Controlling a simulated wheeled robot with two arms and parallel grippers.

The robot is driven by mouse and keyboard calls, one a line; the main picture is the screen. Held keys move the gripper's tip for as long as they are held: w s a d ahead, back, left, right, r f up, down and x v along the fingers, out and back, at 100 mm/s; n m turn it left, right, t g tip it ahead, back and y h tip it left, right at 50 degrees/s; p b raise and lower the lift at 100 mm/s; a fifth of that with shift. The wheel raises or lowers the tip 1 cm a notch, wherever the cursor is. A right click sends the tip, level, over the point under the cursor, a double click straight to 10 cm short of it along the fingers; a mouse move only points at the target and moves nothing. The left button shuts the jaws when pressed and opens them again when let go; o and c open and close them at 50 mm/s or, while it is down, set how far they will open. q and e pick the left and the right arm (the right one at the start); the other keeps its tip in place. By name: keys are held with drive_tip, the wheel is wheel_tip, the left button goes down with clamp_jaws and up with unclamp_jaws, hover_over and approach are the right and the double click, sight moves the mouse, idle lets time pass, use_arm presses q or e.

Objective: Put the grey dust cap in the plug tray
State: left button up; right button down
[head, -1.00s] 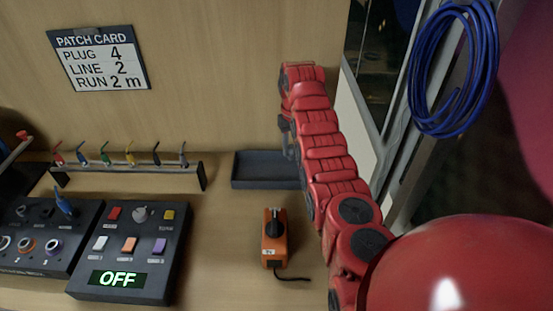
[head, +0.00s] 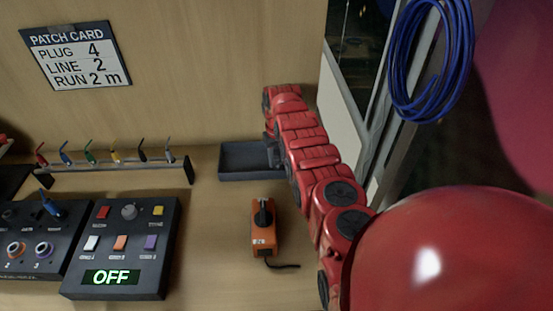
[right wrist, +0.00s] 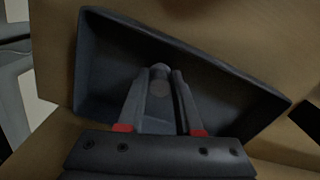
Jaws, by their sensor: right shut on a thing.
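The plug tray (head: 235,175) is a dark, shallow rectangular tray on the worktop near the back wall. It fills much of the right wrist view (right wrist: 95,60). My right gripper (head: 270,148) is at the tray's right end, partly hidden by my red arm in the head view. In the right wrist view its two fingers (right wrist: 160,80) are shut on the small round grey dust cap (right wrist: 159,88), over the tray's interior. I cannot tell whether the cap touches the tray floor. My left gripper is out of view.
An orange device (head: 264,235) with a black knob and short cable lies in front of the tray. A rack with coloured plugs (head: 115,172) stands to the left. A control box (head: 120,245) reading OFF is front left. Blue cable (head: 432,60) hangs at right.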

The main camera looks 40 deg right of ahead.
sight(277, 158)
drive_tip(key=shift+f, duration=0.15)
drive_tip(key=c, duration=0.6)
unclamp_jaws()
drive_tip(key=shift+r, duration=0.6)
wheel_tip(277, 158, up, 11)
drive_tip(key=shift+r+b, duration=0.1)
drive_tip(key=shift+b, duration=0.85)
